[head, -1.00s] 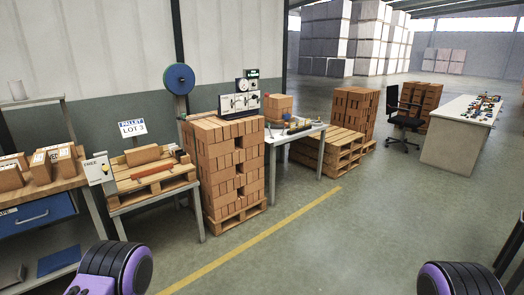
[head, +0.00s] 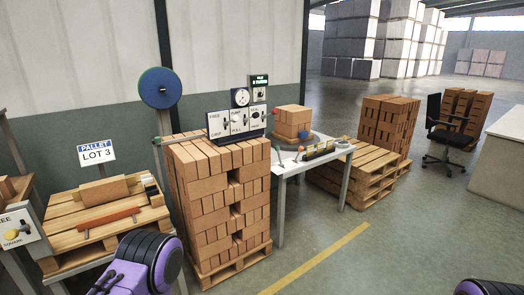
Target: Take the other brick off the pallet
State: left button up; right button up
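A small slatted wooden pallet (head: 72,246) lies on a stand at the left of the head view, in front of a "PALLET LOT 3" sign (head: 97,152). A tan brick (head: 104,190) lies flat toward its back. A thinner, reddish-brown bar-shaped piece (head: 108,221) lies in front of it, apart from it. Small dark and pale items (head: 150,184) sit at the pallet's right end. Only purple and black parts of my arms show at the bottom edge, one in front of the pallet stand. Neither gripper is in view.
A tall brick stack (head: 222,200) on its own pallet stands right of the stand, with a control panel (head: 236,121) above it. A table (head: 318,160) with bricks and tools is beyond. Open floor lies right of the yellow line (head: 315,260).

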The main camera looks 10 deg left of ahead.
aim_at(94, 193)
jog(key=u, duration=0.35)
jog(key=i, duration=0.95)
jog(key=u, duration=0.65)
